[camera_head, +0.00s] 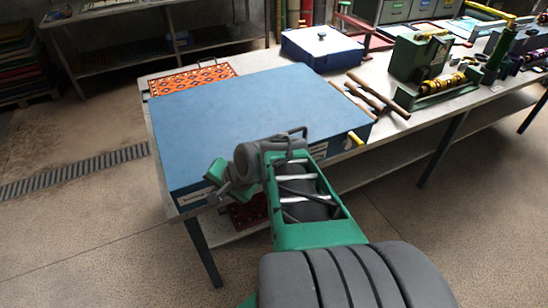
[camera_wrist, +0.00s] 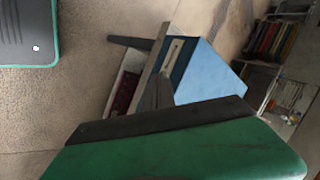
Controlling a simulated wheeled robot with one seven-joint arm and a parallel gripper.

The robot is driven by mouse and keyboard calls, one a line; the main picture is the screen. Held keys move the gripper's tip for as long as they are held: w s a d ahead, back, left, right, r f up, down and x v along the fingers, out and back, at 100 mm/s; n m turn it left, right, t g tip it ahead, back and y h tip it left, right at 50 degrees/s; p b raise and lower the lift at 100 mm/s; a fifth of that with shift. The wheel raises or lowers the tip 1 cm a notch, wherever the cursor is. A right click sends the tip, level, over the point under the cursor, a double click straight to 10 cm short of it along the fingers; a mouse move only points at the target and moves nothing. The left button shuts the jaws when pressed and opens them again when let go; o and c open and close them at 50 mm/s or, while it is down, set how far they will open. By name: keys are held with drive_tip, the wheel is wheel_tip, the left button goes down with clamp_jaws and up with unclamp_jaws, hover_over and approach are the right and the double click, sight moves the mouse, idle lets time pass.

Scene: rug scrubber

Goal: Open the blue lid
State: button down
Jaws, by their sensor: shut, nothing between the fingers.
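A large, flat blue lid (camera_head: 250,115) lies level over a wide blue box on the workbench, and it looks closed. White labels and a yellow handle (camera_head: 355,138) show along the box's front side. My gripper (camera_head: 214,196) is shut and empty at the front left edge of the box, near a label. Whether it touches the box cannot be told. In the wrist view, the blue box (camera_wrist: 205,75) is beyond my gripper (camera_wrist: 158,88), with a pale label on its front. My arm hides part of the front edge.
The workbench (camera_head: 150,95) also holds an orange patterned rug (camera_head: 192,78), a smaller blue box (camera_head: 322,45) with a dark knob, wooden-handled tools (camera_head: 378,95) and a green machine (camera_head: 425,70). A lower shelf holds a red rug (camera_head: 248,212). The floor in front is clear.

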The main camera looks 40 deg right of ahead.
drive_tip(key=d+f+m+t+b, duration=0.3)
drive_tip(key=d+f+m+t, duration=0.15)
drive_tip(key=d+m, duration=0.5)
drive_tip(key=s+d+r+m+t+h+b, duration=0.25)
drive_tip(key=d+m, duration=0.35)
drive_tip(key=m, duration=0.3)
drive_tip(key=s+d+r+m+t+h+b, duration=0.1)
drive_tip(key=s+d+m+t+h, duration=0.1)
drive_tip(key=d+m+h, duration=0.45)
drive_tip(key=w+y, duration=0.1)
drive_tip(key=w, duration=0.2)
drive_tip(key=w+d+f+m, duration=0.1)
drive_tip(key=w, duration=0.2)
drive_tip(key=w+y, duration=0.1)
drive_tip(key=w, duration=0.2)
drive_tip(key=shift+w+d+f+m+y, duration=0.15)
drive_tip(key=shift+d+f+m+y, duration=0.05)
drive_tip(key=shift+f+m+y, duration=0.15)
drive_tip(key=shift+p, duration=0.3)
